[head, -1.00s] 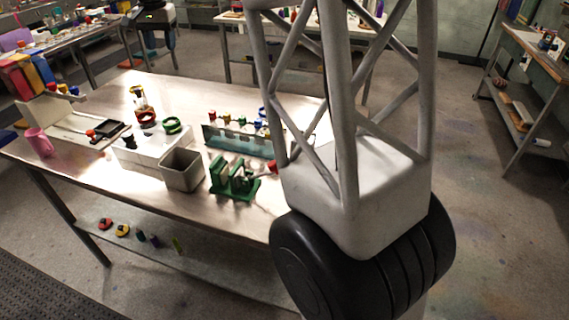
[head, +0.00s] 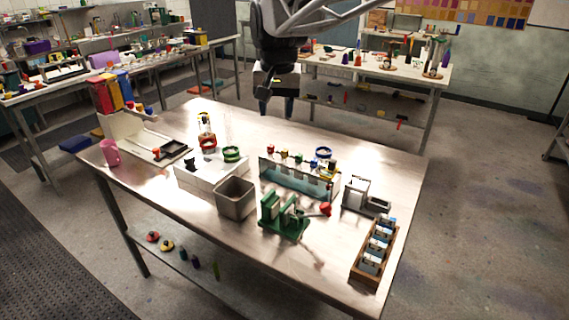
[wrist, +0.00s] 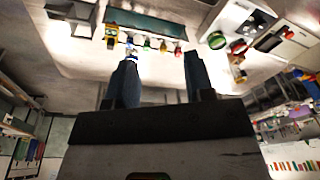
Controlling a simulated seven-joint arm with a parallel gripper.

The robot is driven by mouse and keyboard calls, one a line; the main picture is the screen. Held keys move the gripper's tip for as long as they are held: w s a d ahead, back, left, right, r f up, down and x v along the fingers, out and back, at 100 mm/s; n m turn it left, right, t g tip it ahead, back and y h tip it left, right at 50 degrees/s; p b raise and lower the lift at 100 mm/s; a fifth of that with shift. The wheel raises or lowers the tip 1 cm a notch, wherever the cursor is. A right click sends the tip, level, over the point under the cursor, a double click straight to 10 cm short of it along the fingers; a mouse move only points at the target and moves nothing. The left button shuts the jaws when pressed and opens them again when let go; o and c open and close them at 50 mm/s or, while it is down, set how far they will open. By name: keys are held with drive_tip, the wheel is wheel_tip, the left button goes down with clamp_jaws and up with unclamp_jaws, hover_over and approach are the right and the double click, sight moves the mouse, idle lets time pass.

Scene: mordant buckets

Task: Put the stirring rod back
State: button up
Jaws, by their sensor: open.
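I cannot make out a stirring rod in either view. My gripper (head: 264,93) hangs over the far side of the table in the head view, apart from everything on it. In the wrist view my gripper (wrist: 163,75) is open, with its two dark fingers apart and nothing between them. A teal rack (head: 290,180) with several coloured-topped pieces stands mid-table; it also shows beyond the fingers in the wrist view (wrist: 152,24). A grey open bin (head: 236,200) stands in front of the white block (head: 203,185), which has a red and a green ring.
On the metal table (head: 320,262) a green device (head: 284,217) stands in front of the rack. A wooden tray (head: 366,276) of small containers is at the right. A pink mug (head: 110,152) stands at the left edge. The table's far right part is clear.

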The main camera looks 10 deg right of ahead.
drive_tip(key=s+d+f+n, duration=0.1)
drive_tip(key=s+f, duration=0.3)
drive_tip(key=s, duration=0.5)
drive_tip(key=s+d+f+n, duration=0.1)
drive_tip(key=s+f, duration=0.3)
drive_tip(key=s, duration=0.5)
drive_tip(key=s+d+f+n, duration=0.1)
drive_tip(key=s+f, duration=0.3)
drive_tip(key=s, duration=0.5)
drive_tip(key=shift+s+d+f+t, duration=0.15)
drive_tip(key=shift+s+d+t, duration=0.25)
drive_tip(key=shift+d, duration=0.15)
